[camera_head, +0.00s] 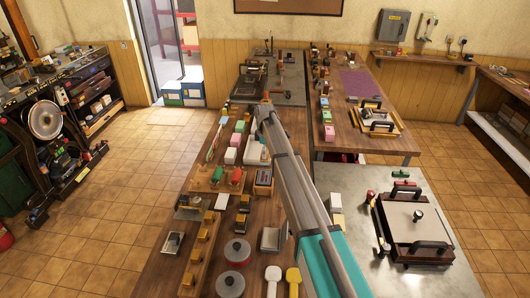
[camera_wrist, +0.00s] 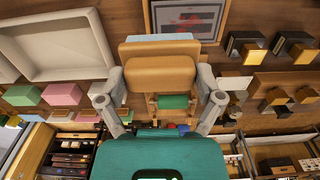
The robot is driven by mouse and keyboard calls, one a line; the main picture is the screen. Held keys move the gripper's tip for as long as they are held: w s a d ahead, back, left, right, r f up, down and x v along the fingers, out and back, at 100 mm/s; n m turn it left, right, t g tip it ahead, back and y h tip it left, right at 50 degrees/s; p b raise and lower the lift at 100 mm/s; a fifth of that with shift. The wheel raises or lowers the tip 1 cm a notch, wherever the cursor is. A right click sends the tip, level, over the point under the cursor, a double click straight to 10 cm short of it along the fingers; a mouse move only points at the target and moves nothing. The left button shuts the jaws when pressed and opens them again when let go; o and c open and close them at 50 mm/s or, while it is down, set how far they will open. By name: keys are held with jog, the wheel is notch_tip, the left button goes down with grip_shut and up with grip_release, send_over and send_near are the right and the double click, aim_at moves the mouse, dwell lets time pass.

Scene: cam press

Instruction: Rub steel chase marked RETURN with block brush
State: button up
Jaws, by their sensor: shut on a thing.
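My gripper (camera_wrist: 160,85) is shut on the block brush (camera_wrist: 160,72), a tan block with a pale blue layer along its far side. In the head view my gripper (camera_head: 266,101) is at the far end of my raised arm, and the brush shows only as a small orange-brown patch. It appears held above the long wooden table, clear of what lies there. No marking RETURN is legible, so I cannot tell which thing is the steel chase. A grey panel in a wooden frame (camera_wrist: 188,18) lies beyond the brush in the wrist view.
A white tray (camera_wrist: 58,45) is left of the brush, with green (camera_wrist: 20,95) and pink (camera_wrist: 62,94) blocks near it. A steel-topped bench (camera_head: 345,180) carries a press-like device (camera_head: 415,220). Tiled floor is open at left.

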jog(key=shift+r, duration=0.15)
jog(key=shift+r+p, duration=1.4)
jog(key=shift+p, duration=0.1)
jog(key=shift+f, duration=0.2)
notch_tip(320, 180, down, 6)
jog(key=b, duration=0.6)
jog(key=shift+r, duration=0.15)
jog(key=shift+r, duration=0.1)
